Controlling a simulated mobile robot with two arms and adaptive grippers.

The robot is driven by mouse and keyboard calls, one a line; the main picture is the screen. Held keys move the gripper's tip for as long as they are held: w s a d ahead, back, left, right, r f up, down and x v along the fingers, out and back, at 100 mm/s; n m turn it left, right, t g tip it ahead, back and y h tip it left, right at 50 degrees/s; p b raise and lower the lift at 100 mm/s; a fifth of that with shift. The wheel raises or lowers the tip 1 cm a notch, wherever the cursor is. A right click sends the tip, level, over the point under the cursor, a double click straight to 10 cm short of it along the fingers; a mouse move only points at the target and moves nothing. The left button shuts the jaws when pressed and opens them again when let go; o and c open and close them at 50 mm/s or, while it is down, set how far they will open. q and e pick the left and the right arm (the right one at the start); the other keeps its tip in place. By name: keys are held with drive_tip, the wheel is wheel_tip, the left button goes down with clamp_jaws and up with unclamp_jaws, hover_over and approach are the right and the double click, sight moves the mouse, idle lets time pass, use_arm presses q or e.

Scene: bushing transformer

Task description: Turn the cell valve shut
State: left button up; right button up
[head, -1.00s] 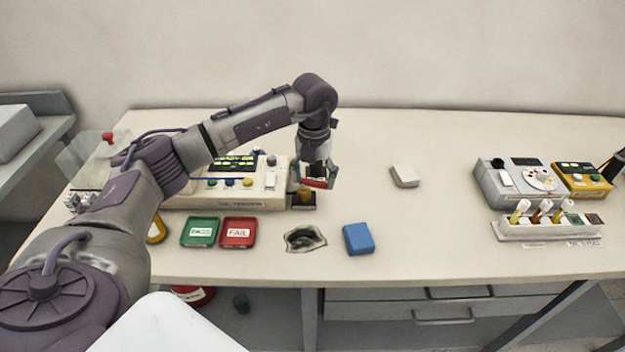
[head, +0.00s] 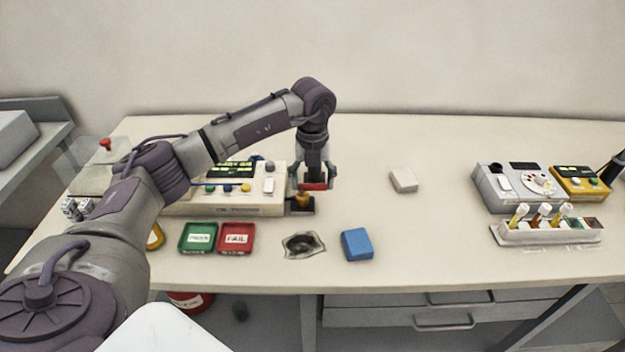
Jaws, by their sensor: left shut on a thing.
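The cell valve's red handle (head: 314,187) lies roughly level across the picture, above a small amber cell (head: 303,200) in a dark tray at the right end of the oil tester (head: 235,206). My left gripper (head: 313,183) points down over the cell and is shut on the red handle, with a finger at each side. The valve body under the handle is mostly hidden by the gripper.
Green (head: 198,238) and red (head: 237,239) trays, a rumpled dark-stained cloth (head: 303,245) and a blue block (head: 357,244) lie in front. A white block (head: 403,180) lies to the right. A vial rack (head: 545,232) stands farther right. The middle right of the table is clear.

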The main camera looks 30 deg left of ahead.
sight(312, 185)
use_arm(q)
drive_tip(key=o, duration=1.2)
drive_tip(key=shift+c, duration=0.2)
drive_tip(key=shift+r, duration=0.15)
wheel_tip(312, 185, up, 12)
drive_tip(key=shift+f, duration=0.25)
